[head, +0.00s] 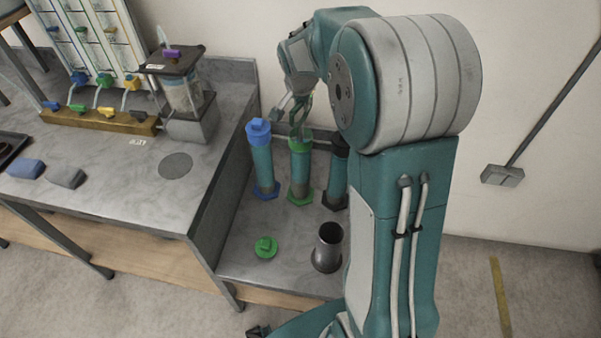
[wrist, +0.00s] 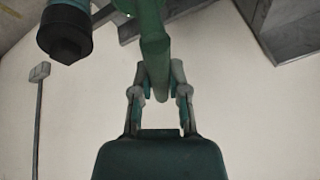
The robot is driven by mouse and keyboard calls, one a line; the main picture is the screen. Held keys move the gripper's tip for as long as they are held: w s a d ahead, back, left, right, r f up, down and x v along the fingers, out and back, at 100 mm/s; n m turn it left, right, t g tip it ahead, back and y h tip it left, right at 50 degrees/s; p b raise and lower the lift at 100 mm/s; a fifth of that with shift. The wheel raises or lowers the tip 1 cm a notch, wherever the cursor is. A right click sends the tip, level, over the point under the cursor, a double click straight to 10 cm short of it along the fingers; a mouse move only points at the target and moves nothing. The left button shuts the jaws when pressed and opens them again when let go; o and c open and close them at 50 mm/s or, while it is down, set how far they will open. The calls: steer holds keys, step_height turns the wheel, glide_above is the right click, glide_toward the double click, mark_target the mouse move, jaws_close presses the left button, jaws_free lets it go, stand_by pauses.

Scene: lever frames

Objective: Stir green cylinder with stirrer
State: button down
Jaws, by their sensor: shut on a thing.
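The green cylinder (head: 301,165) stands upright between a blue and a black one on the low shelf, with a green rim and foot. My gripper (head: 303,118) is just above its top. In the wrist view my gripper (wrist: 159,85) is shut on a green bar-like thing (wrist: 154,52), which looks like the stirrer. The thing runs from the fingers toward the top of that view. Whether its lower end is inside the cylinder is hidden. A green cap (head: 265,247) lies apart on the shelf in front.
The blue-capped cylinder (head: 262,165) stands close on the left and the black cylinder (head: 337,175) close on the right, partly behind my arm. A dark open cup (head: 328,247) stands in front. A higher bench (head: 130,190) is on the left; the wall is behind.

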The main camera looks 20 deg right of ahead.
steer(key=shift+r, duration=3.75)
step_height(320, 180, up, 6)
steer(key=shift+f, duration=0.1)
steer(key=shift+f, duration=3.8)
